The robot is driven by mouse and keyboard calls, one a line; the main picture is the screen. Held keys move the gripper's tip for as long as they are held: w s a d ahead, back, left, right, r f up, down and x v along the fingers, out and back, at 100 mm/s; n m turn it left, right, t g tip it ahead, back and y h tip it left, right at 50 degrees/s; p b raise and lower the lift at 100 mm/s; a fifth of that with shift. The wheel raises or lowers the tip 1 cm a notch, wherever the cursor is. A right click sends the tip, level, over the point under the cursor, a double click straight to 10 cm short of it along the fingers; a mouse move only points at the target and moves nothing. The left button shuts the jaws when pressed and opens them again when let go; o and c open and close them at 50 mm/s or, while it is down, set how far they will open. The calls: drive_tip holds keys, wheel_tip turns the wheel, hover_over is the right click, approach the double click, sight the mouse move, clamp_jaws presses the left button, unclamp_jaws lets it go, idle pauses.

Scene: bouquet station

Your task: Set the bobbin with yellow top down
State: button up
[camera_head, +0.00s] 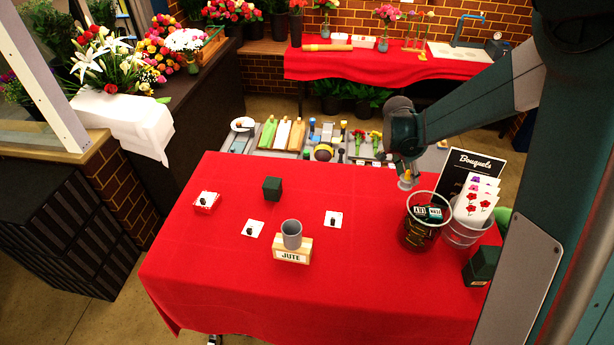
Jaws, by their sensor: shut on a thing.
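My gripper (406,176) is at the right, beyond the red table's back right part, pointing down. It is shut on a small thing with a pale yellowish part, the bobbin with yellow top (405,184). Most of the bobbin is hidden or too small to make out. It is held up, just behind and left of the rim of a dark see-through bin (408,236). I cannot tell its exact height above the cloth.
A card-filled bucket (466,234) and Bouquets sign (474,162) stand right. The middle has bare cloth.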

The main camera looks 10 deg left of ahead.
drive_tip(key=w+a+b, duration=0.1)
drive_tip(key=w+a, duration=0.2)
drive_tip(key=a, duration=1)
drive_tip(key=w+a+n+b, duration=0.1)
drive_tip(key=w+a, duration=0.2)
drive_tip(key=a, duration=1.1)
drive_tip(key=w+a+b, duration=0.1)
drive_tip(key=w+a, duration=0.2)
drive_tip(key=a, duration=1)
drive_tip(key=shift+a+r+n+t, duration=0.2)
drive_tip(key=shift+a+n+t, duration=0.1)
drive_tip(key=shift+t, duration=0.1)
drive_tip(key=shift+d, duration=0.1)
wheel_tip(320, 180, down, 6)
drive_tip(key=shift+f, duration=0.15)
drive_tip(key=shift+f, duration=0.1)
drive_tip(key=shift+f+p, duration=0.35)
drive_tip(key=shift+f, duration=1.45)
drive_tip(key=shift+f, duration=0.15)
drive_tip(key=o, duration=0.9)
drive_tip(key=shift+c, duration=0.2)
